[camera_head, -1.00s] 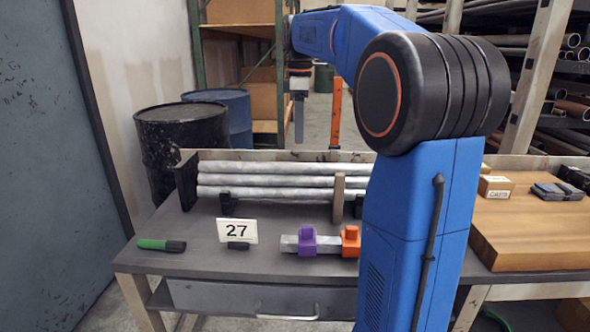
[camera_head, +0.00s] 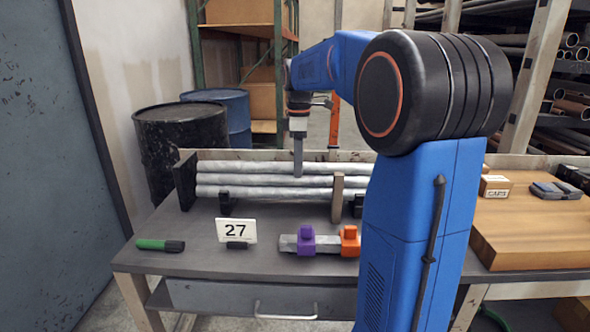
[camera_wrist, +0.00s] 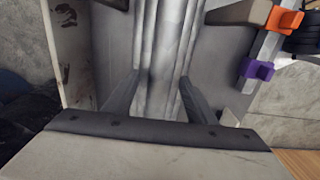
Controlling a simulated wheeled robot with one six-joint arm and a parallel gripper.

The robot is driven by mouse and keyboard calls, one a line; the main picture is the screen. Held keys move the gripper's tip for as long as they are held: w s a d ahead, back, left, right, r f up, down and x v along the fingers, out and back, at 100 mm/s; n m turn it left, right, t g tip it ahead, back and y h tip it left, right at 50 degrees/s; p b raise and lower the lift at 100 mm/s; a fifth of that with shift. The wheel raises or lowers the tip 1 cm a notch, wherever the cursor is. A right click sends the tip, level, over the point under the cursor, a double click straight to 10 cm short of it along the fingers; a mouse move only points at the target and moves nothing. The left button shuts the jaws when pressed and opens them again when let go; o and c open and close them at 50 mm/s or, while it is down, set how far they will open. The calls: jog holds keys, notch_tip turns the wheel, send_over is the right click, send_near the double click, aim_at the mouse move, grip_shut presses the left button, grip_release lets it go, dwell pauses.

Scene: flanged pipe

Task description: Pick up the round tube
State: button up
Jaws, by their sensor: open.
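Three round grey metal tubes (camera_head: 262,180) lie side by side, running left to right in a rack on the workbench. They also show in the wrist view (camera_wrist: 163,60), running away from the camera. My gripper (camera_head: 298,174) points down over the tubes around their middle. In the wrist view my gripper (camera_wrist: 158,92) has its two fingers apart, one on each side of the tubes, with nothing held. I cannot tell how far the fingertips are above the tubes.
Black rack ends (camera_head: 185,181) and a wooden post (camera_head: 337,198) stand by the tubes. In front are a short grey bar with a purple clamp (camera_head: 306,240) and an orange clamp (camera_head: 350,240), a "27" card (camera_head: 237,230) and a green marker (camera_head: 158,245). The bench front is otherwise clear.

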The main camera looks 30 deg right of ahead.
jog(key=c, duration=1.3)
jog(key=shift+r, duration=0.1)
